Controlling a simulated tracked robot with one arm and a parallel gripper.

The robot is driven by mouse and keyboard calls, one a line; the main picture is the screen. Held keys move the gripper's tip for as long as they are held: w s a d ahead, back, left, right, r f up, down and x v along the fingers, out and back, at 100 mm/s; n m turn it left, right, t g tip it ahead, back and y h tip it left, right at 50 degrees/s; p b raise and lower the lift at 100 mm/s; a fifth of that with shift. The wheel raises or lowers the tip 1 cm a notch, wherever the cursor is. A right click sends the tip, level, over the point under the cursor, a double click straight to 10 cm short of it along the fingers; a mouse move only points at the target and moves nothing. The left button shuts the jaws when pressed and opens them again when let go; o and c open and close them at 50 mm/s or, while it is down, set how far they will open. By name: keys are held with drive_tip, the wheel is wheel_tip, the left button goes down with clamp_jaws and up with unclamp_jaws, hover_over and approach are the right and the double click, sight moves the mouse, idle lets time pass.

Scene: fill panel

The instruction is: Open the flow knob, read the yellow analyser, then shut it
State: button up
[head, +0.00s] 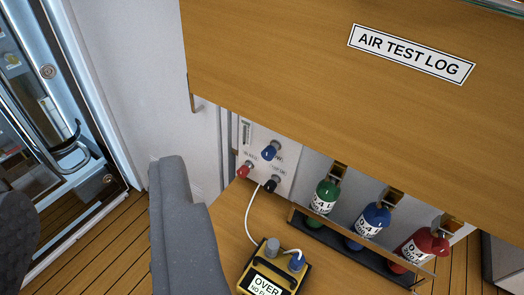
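The yellow analyser (245,284) stands on the wooden worktop at the bottom edge, partly cut off. Its display starts with "OVER" and a second line, "NO FL", is cut off. A grey knob and a blue fitting sit on its top. A white hose (249,222) runs from near the panel towards it. The white panel (285,160) carries a blue knob (269,153), a red knob (244,169) and a black knob (270,184). The knob labels are too small to read surely, so I cannot tell which is the flow knob. My gripper does not show.
A wooden board marked "AIR TEST LOG" (411,54) overhangs the panel. Green (325,195), blue (372,218) and red (420,248) cylinders stand in a rack right of the panel. A grey padded shape (182,230) rises left of the worktop. Plank floor (95,262) shows at lower left.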

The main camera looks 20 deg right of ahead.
sight(266, 156)
drive_tip(key=shift+o, duration=0.3)
drive_tip(key=shift+s, duration=0.1)
drive_tip(key=shift+o, duration=1.3)
drive_tip(key=shift+w+a, duration=0.1)
drive_tip(key=shift+w, duration=0.1)
drive_tip(key=w+a+r+m+t+y+b, duration=0.1)
drive_tip(key=w+a+m+t+y+b, duration=0.15)
drive_tip(key=w+m, duration=0.45)
drive_tip(key=w+a+m+t+y+b, duration=0.1)
drive_tip(key=w+m+t+b, duration=0.15)
drive_tip(key=w+m, duration=0.4)
drive_tip(key=w+d+f+m+h+b, duration=0.2)
drive_tip(key=w+d+f+m+h, duration=0.3)
drive_tip(key=w+f+m+h, duration=0.5)
drive_tip(key=w+d+f+m+g+h+b, duration=0.1)
drive_tip(key=d+f+m+g+h, duration=0.2)
drive_tip(key=f+m, duration=0.55)
drive_tip(key=w+d+f+m+g+h+b, duration=0.1)
drive_tip(key=d+f+m+g+h, duration=0.3)
drive_tip(key=f, duration=0.8)
drive_tip(key=w+d+f+m+g+h+b, duration=0.1)
drive_tip(key=d+f+m+g+b, duration=0.15)
drive_tip(key=f+m, duration=0.7)
drive_tip(key=shift+n+g, duration=0.25)
drive_tip(key=shift+n, duration=0.5)
drive_tip(key=shift+f+x, duration=0.2)
drive_tip(key=shift+x, duration=3.2)
drive_tip(key=shift+f+x, duration=0.2)
drive_tip(key=shift+x, duration=3.25)
